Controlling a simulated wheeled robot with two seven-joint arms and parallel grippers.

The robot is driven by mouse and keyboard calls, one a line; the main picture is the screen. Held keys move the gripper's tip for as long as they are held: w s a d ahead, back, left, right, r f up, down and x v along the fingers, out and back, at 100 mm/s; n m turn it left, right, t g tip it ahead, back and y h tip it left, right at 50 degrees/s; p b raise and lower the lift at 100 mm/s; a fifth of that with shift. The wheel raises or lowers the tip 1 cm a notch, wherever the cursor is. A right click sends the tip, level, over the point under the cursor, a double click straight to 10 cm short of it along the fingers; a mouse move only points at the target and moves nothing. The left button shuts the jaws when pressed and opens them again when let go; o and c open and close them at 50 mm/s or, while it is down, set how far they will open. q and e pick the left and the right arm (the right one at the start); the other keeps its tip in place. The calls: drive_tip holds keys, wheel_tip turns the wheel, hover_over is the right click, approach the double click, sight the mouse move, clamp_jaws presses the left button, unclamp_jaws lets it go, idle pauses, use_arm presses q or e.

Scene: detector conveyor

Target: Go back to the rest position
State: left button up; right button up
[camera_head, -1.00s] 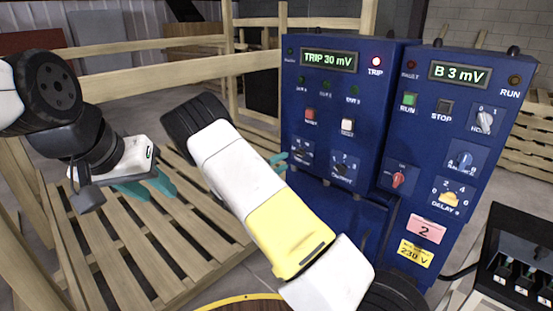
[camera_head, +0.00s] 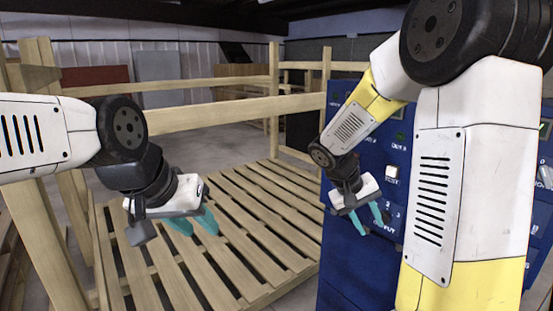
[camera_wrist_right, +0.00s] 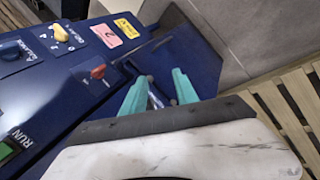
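My left gripper (camera_head: 195,224) hangs over the slatted wooden pallet at the left of the head view. Its two teal fingers point down and stand apart with nothing between them. My right gripper (camera_head: 368,219) is in front of the blue control cabinet (camera_head: 345,275), its teal fingers pointing down, apart and empty. In the right wrist view my right gripper (camera_wrist_right: 160,85) shows the same gap between its fingers, with the cabinet's blue face behind. My right arm hides much of the cabinet, including its displays.
The wooden pallet (camera_head: 222,236) lies on the floor at the middle left, with wooden rails (camera_head: 215,112) around it. In the right wrist view the cabinet has a red knob (camera_wrist_right: 98,71), a yellow knob (camera_wrist_right: 61,33) and a pink label (camera_wrist_right: 107,36) close to my right fingers.

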drive_tip(key=s+a+r+t+y, duration=0.2)
drive_tip(key=s+a+r+y, duration=0.2)
drive_tip(key=s, duration=0.4)
drive_tip(key=s+a+r+t+y, duration=0.3)
drive_tip(key=s+a+r+y, duration=0.1)
drive_tip(key=s+r, duration=0.3)
drive_tip(key=shift+s+a, duration=0.75)
